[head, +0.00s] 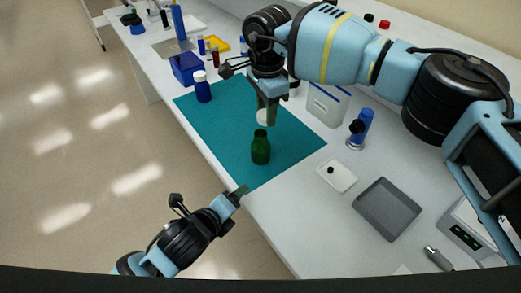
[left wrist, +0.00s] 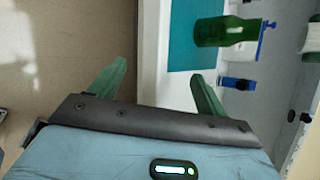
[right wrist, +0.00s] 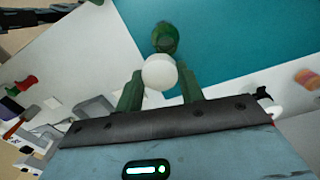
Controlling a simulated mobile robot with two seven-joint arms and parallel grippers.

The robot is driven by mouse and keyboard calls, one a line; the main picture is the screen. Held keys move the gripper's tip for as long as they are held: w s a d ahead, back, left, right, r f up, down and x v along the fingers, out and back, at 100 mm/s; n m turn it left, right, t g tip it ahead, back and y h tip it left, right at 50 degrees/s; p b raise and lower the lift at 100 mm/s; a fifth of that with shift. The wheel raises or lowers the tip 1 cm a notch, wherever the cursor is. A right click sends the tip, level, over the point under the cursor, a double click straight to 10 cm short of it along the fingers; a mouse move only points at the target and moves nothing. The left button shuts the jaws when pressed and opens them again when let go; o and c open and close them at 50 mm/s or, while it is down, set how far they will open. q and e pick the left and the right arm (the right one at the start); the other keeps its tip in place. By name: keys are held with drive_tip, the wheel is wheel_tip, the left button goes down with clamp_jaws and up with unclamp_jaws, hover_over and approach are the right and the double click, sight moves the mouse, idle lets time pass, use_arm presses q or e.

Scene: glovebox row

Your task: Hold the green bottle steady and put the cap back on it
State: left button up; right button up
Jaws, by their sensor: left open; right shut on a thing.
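The green bottle (head: 261,147) stands upright and open-necked on the teal mat (head: 218,118); it also shows in the left wrist view (left wrist: 225,32) and the right wrist view (right wrist: 165,37). My right gripper (head: 266,106) is shut on the white cap (head: 263,117), holding it above the bottle and apart from it in the head view. In the right wrist view the cap (right wrist: 159,72) sits between the fingertips, overlapping the bottle's near edge. My left gripper (head: 241,191) is open and empty at the table's front edge, short of the bottle; its spread fingers show in the left wrist view (left wrist: 157,85).
A blue bottle with a white lid (head: 203,90) and a blue box (head: 187,68) stand at the far left. A clear container (head: 327,106), a blue tube (head: 361,128), a small white dish (head: 330,181) and a grey tray (head: 387,208) lie to the right. The mat around the bottle is clear.

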sight(263, 146)
use_arm(q)
drive_tip(key=w+r+m, duration=0.1)
drive_tip(key=m, duration=0.1)
drive_tip(key=w+d+r+m+t, duration=0.1)
drive_tip(key=w+r+m, duration=0.1)
drive_tip(key=m, duration=0.1)
drive_tip(key=shift+w+d, duration=0.15)
drive_tip(key=shift+w, duration=0.05)
use_arm(e)
drive_tip(key=shift+w+a+r+m, duration=0.4)
drive_tip(key=shift+a+r+m, duration=0.15)
drive_tip(key=shift+a, duration=0.2)
use_arm(q)
drive_tip(key=w+m, duration=0.1)
drive_tip(key=m, duration=0.1)
drive_tip(key=w+d+r+m+h, duration=0.1)
drive_tip(key=m, duration=0.1)
drive_tip(key=w+r+m, duration=0.1)
drive_tip(key=m, duration=0.1)
drive_tip(key=shift+w+d+r+t, duration=0.1)
drive_tip(key=shift+d+r+t, duration=0.05)
drive_tip(key=shift+d+t, duration=0.2)
use_arm(e)
drive_tip(key=shift+d, duration=0.1)
use_arm(q)
drive_tip(key=shift+w+d+r+m+t+h, duration=0.1)
drive_tip(key=shift+w+r+m+t+h, duration=0.25)
drive_tip(key=shift+m, duration=0.65)
drive_tip(key=shift+w, duration=0.15)
drive_tip(key=shift+x, duration=6)
